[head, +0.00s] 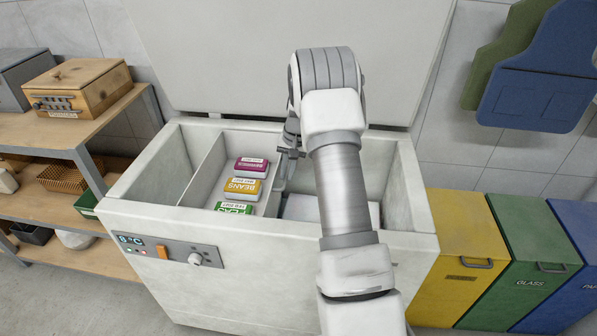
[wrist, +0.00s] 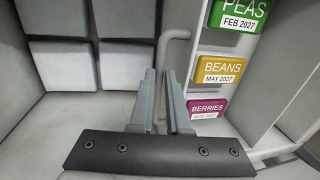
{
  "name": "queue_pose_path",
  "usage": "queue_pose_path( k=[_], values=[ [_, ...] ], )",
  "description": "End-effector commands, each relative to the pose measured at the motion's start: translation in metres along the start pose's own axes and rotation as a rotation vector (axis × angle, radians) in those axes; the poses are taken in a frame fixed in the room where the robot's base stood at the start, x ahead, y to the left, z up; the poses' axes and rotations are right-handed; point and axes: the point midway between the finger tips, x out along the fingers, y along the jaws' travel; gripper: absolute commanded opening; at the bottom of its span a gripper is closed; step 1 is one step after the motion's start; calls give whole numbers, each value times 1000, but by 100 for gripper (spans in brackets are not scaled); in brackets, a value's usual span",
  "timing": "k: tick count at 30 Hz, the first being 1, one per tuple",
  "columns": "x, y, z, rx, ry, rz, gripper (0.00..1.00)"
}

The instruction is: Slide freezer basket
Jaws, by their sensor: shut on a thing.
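The chest freezer (head: 235,270) stands with its lid raised. The freezer basket (head: 205,165) sits inside, left of the middle, its pale wall showing. It holds a row of flat packs: purple berries (head: 251,165), yellow beans (head: 243,188) and green peas (head: 234,208). My gripper (head: 290,150) reaches down into the freezer at the basket's right side. In the wrist view my gripper (wrist: 159,88) is shut on the basket's grey bent-rod handle (wrist: 176,35), beside the packs. The lower part of the handle is hidden between the fingers.
Pale grey blocks (wrist: 80,65) lie on the freezer floor on the other side of the handle. My arm hides part of the freezer's right side. A shelf with boxes (head: 80,88) stands at left; yellow (head: 460,240) and green (head: 530,235) bins stand at right.

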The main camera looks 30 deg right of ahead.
Motion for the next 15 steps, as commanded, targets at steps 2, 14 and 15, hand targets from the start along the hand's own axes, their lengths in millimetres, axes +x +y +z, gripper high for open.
queue_pose_path(
  k=[2, 14, 15],
  values=[
    [2, -24, 0, -8, 2, -3, 0],
    [20, -117, -1, -4, 3, -4, 0],
    [21, -124, -1, -5, 3, -4, 0]
  ],
)
